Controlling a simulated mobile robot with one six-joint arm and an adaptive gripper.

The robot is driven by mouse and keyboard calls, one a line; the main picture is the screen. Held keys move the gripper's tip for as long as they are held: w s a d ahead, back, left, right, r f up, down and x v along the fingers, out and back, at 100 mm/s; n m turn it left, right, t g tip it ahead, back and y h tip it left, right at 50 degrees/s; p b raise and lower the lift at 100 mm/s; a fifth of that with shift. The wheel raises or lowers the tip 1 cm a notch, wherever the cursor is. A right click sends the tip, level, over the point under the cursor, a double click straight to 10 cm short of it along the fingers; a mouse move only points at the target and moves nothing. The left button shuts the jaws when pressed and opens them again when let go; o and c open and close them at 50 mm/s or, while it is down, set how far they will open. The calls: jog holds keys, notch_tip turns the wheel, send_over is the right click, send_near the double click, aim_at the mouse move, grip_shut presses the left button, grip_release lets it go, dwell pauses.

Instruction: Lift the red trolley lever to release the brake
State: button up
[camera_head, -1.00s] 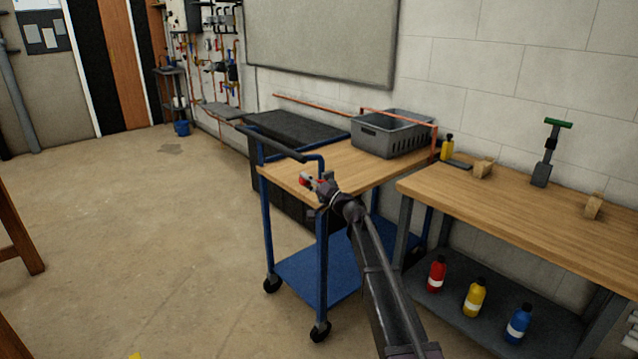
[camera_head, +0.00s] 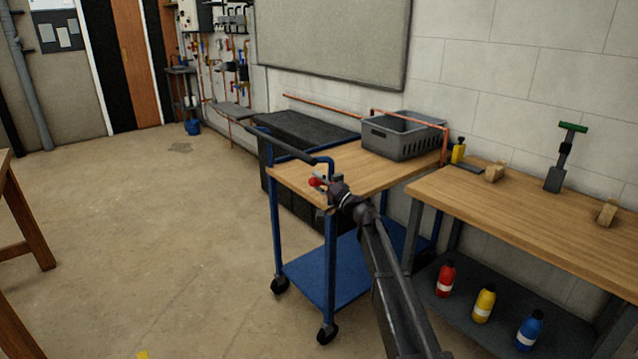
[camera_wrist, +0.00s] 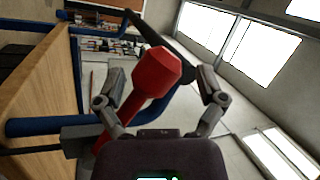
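The red lever (camera_head: 315,182) is at the near corner of the blue-framed trolley (camera_head: 331,265), by its dark push handle. In the wrist view the red lever (camera_wrist: 153,75) stands tilted between my two fingers, its thick faceted knob toward the camera. My gripper (camera_head: 326,184) is at the lever; the wrist view shows my gripper (camera_wrist: 162,85) open, one finger on each side, with visible gaps to the knob. The lever's lower end is partly hidden behind my left finger. The blue trolley frame (camera_wrist: 45,126) shows at left in the wrist view.
A grey crate (camera_head: 400,138) stands on the trolley's wooden top, with a copper pipe beside it. A workbench (camera_head: 540,215) with bottles on its lower shelf is close on the right. A wooden table (camera_head: 28,220) is at left. The floor between is clear.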

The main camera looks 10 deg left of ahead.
jog(key=shift+s, duration=0.15)
jog(key=shift+s+d+f, duration=0.2)
jog(key=shift+s+f, duration=0.05)
jog(key=shift+s, duration=0.1)
jog(key=s+d+f+n+g+h, duration=0.3)
jog(key=s+d+f+g+h, duration=0.3)
jog(key=s+d+f+h, duration=0.9)
jog(key=s+d+f+m+g+h, duration=0.15)
jog(key=s+d+f, duration=0.25)
jog(key=s+d, duration=0.75)
jog(key=s+d+f+m+g+h, duration=0.1)
jog(key=s+d+f+h, duration=0.25)
jog(key=s+d, duration=0.85)
jog(key=w+d+r+p, duration=0.1)
jog(key=r+p, duration=0.8)
jog(key=p, duration=0.1)
jog(key=w+d+r+p, duration=0.1)
jog(key=w+r+p, duration=0.1)
jog(key=r+p, duration=0.8)
jog(key=shift+w+d+r, duration=0.2)
jog(key=shift+d+r, duration=0.05)
jog(key=shift+d, duration=0.15)
